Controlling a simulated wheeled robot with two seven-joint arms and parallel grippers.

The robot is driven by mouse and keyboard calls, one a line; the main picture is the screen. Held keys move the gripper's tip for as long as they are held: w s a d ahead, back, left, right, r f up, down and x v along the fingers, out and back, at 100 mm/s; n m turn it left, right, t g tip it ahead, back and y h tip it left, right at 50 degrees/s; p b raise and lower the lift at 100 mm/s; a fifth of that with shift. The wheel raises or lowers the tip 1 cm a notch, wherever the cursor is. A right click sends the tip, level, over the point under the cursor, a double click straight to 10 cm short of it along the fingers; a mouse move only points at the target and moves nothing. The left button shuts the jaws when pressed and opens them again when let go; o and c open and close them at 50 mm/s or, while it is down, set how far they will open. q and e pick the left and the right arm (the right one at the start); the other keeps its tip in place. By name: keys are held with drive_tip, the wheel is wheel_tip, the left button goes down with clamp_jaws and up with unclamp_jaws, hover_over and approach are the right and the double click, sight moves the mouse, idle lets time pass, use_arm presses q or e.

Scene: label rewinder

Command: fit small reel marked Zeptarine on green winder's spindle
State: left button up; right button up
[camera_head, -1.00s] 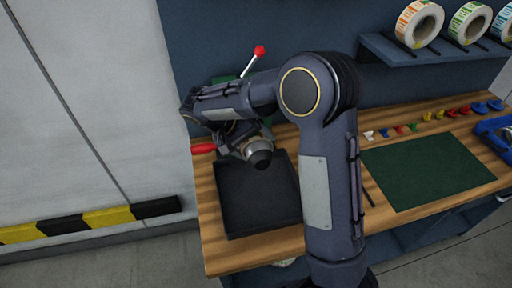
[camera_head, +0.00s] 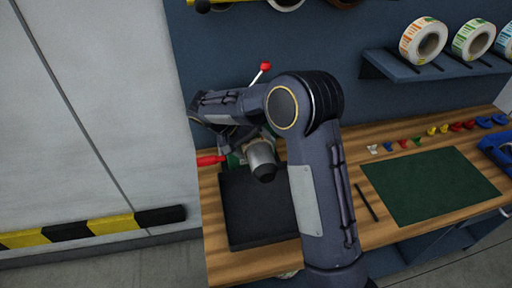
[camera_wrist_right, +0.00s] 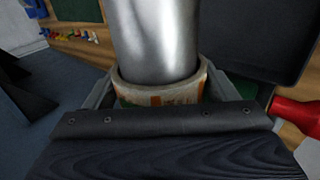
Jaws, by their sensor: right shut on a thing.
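The reel (camera_wrist_right: 160,97) is a narrow pale ring with orange and green print; its name is not legible. In the right wrist view it sits around the lower part of a silver cylinder, the spindle (camera_wrist_right: 155,40). My right gripper (camera_wrist_right: 160,92) is shut on the reel, one finger on each side. In the head view the spindle (camera_head: 262,155) has a black end and points down toward the black tray. Only a little of the green winder (camera_head: 235,159) shows; my right arm hides most of it, and the reel too. My left gripper is out of view.
A red handle (camera_head: 210,160) and a red-knobbed lever (camera_head: 261,71) stand close to my right wrist. A black tray (camera_head: 240,237) lies in front. A green mat (camera_head: 430,185) and several coloured small pieces are right. Larger label reels (camera_head: 423,40) stand on a shelf.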

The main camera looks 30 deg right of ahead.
drive_tip(key=o, duration=1)
drive_tip(key=shift+c, duration=0.2)
drive_tip(key=p+v, duration=0.4)
drive_tip(key=v, duration=0.3)
idle(0.5)
